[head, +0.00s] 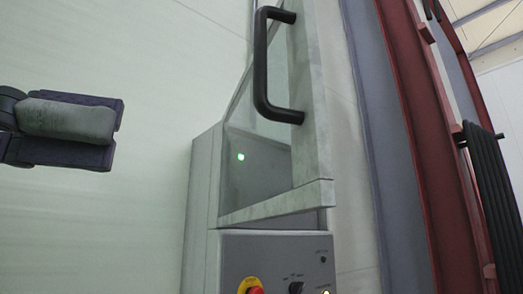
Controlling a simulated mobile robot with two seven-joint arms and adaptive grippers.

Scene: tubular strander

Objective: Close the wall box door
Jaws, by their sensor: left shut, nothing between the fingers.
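The wall box (204,185) is a grey cabinet on the pale wall, in the middle of the head view. Its door (312,120) has a light grey frame and a see-through pane. The door stands ajar, its handle edge swung out from the box front, with a dark gap below its lower edge. A black bar handle (260,70) is on the door's frame. My left gripper (112,132) is at the left, shut and empty, pointing right. It is apart from the box and door. My right gripper is not in view.
Below the door is a control panel (275,258) with a red and yellow button (250,286) and a black knob (295,287). A green light (240,157) shows through the pane. A red steel column (415,120) stands at right. Bare wall lies between gripper and box.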

